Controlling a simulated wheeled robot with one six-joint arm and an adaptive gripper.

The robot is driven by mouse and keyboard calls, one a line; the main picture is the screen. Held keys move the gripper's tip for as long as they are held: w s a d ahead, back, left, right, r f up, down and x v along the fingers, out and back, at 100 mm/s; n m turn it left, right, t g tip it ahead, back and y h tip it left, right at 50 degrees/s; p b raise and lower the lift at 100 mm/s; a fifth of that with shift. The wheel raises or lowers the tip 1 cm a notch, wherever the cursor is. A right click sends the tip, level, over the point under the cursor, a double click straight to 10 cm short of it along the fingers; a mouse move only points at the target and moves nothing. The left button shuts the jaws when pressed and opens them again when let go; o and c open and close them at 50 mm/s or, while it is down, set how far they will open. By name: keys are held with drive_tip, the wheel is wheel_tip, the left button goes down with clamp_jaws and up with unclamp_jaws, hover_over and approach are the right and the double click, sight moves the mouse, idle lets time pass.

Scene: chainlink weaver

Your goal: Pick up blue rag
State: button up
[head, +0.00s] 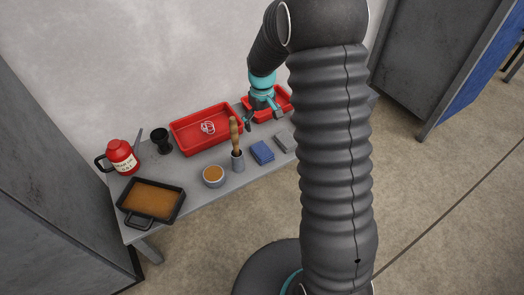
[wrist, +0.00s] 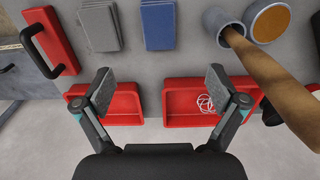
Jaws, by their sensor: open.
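The blue rag (head: 262,152) is a folded blue cloth lying flat on the grey bench, between the cup with the wooden handle and a grey folded cloth. In the wrist view the blue rag (wrist: 158,25) is at the top middle, beyond the fingertips. My gripper (head: 262,112) is above the back of the bench, over the red trays, apart from the rag. In the wrist view my gripper (wrist: 160,85) has its two fingers spread wide with nothing between them.
A grey cloth (head: 284,141) lies right of the rag. A cup with a wooden handle (head: 236,160) stands to its left, near a bowl (head: 213,176). Red trays (head: 178,137) sit behind. A black pan (head: 128,215) and red canister (head: 122,156) are far left.

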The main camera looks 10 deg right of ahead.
sight(262, 150)
wheel_tip(262, 150, down, 14)
drive_tip(key=shift+w+f, duration=0.15)
drive_tip(key=shift+f, duration=0.1)
drive_tip(key=c, duration=1.3)
drive_tip(key=shift+c, duration=0.2)
drive_tip(key=shift+r, duration=0.1)
wheel_tip(262, 150, up, 4)
drive_tip(key=shift+r, duration=0.1)
drive_tip(key=s+d+r, duration=0.6)
drive_tip(key=s+d, duration=0.1)
drive_tip(key=s, duration=0.1)
drive_tip(key=shift+s+d+r, duration=0.35)
drive_tip(key=shift+s+d, duration=0.05)
